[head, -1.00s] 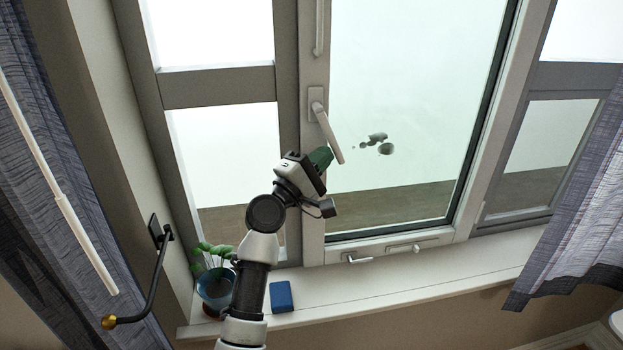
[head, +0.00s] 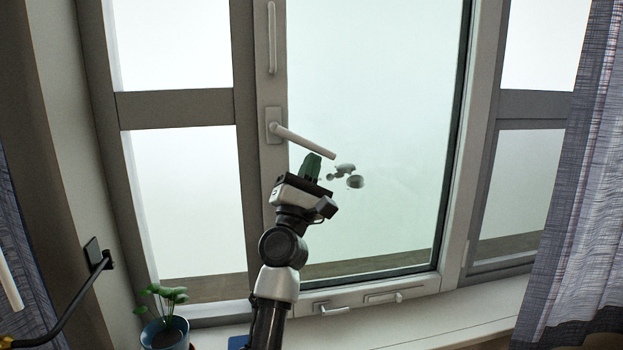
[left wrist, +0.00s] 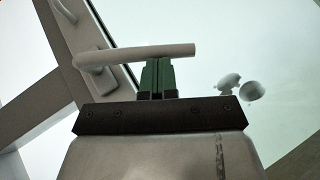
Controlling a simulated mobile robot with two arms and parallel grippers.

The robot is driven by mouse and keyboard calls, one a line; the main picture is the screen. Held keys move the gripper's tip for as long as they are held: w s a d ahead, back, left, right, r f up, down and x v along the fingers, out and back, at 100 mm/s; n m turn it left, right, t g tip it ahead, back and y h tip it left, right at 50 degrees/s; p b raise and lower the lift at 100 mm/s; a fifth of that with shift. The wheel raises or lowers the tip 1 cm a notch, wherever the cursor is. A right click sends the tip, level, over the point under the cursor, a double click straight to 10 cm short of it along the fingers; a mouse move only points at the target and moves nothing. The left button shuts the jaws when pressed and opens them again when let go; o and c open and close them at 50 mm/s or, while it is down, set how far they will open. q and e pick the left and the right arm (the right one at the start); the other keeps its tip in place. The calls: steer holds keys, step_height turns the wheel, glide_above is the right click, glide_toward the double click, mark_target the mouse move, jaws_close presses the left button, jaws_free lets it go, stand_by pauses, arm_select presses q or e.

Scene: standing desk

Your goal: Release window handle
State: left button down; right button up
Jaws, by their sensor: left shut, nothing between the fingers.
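The window handle (head: 303,141) is a white lever on a plate on the left side of the window frame. It slants out to the right and slightly down across the glass. My left gripper (head: 312,158) has green fingers that are shut and empty. Its fingertips are just below the lever, near its middle. In the left wrist view the lever (left wrist: 135,54) runs across the tips of the green fingers (left wrist: 157,64); I cannot tell whether they touch. My right gripper is out of view.
A potted plant (head: 165,325) stands on the sill (head: 415,318) at lower left. A dark wall hook (head: 70,305) is on the left. A curtain (head: 575,180) hangs at right. Small latches (head: 330,309) sit on the lower frame. Grey round objects (head: 347,175) show near the handle.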

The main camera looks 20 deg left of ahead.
mark_target(323, 150)
arm_select(q)
steer(key=shift+w+d+r+p, duration=0.15)
steer(key=shift+w+d+r, duration=0.15)
steer(key=shift+r, duration=0.3)
steer(key=shift+w+d+r+p, duration=0.1)
steer(key=shift+w+d+r, duration=0.1)
steer(key=shift+d+r, duration=0.3)
steer(key=shift+w+d+r+p, duration=0.15)
steer(key=shift+w+r, duration=0.1)
steer(key=shift+r, duration=0.45)
steer(key=shift+r+y, duration=0.15)
steer(key=shift+y, duration=0.15)
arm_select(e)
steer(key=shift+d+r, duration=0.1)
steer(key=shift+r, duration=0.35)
arm_select(q)
steer(key=shift+r, duration=0.25)
steer(key=shift+s, duration=0.1)
